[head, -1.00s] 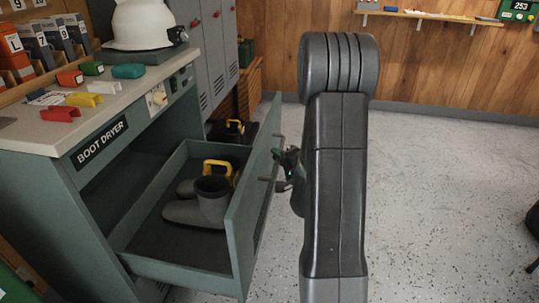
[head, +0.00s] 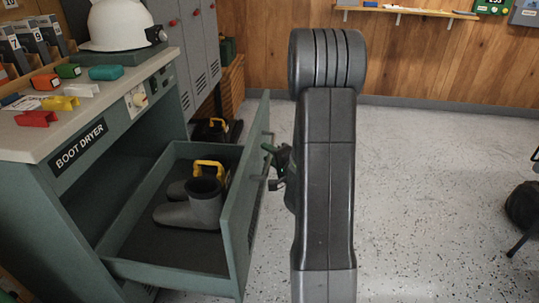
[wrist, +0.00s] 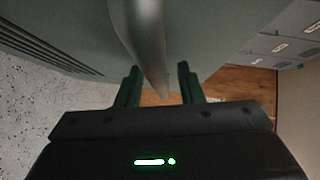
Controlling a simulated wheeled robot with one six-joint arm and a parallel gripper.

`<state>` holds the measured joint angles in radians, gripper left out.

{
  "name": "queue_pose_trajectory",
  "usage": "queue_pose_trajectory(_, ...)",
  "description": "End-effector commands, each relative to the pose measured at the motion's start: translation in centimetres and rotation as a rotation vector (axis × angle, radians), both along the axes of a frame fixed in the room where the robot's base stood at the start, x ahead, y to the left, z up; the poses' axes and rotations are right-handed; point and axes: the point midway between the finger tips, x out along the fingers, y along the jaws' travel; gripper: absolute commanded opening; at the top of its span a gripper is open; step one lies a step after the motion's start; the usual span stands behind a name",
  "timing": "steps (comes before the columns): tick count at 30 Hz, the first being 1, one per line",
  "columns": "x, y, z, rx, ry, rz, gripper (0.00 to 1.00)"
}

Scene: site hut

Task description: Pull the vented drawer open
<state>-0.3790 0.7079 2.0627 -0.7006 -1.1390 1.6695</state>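The vented drawer (head: 238,215) of the boot dryer (head: 45,185) stands well out from the grey-green cabinet. Its front has dark vent slots, seen at the left in the wrist view (wrist: 45,42). A grey bar handle (head: 262,160) is on the front; in the wrist view the handle (wrist: 146,40) runs down between my fingers. My gripper (wrist: 158,78) is open, with a finger on each side of the bar and gaps showing. In the head view my gripper (head: 274,166) is at the handle, partly hidden by my arm.
Grey boots (head: 197,205) with a yellow piece lie in the drawer. The top holds a white helmet (head: 118,25) and coloured clips (head: 60,103). Grey lockers (head: 200,60) stand behind. Speckled floor (head: 420,200) is free to the right; a dark object (head: 523,205) is at the right edge.

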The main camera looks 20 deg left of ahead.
Motion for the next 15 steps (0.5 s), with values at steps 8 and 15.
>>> queue_pose_trajectory(8, -0.8, -1.5, 0.4, -0.002, 0.001, -0.002, 0.34)
queue_pose_trajectory(15, -3.3, -5.7, 1.1, -0.001, 0.003, -0.006, 0.34)
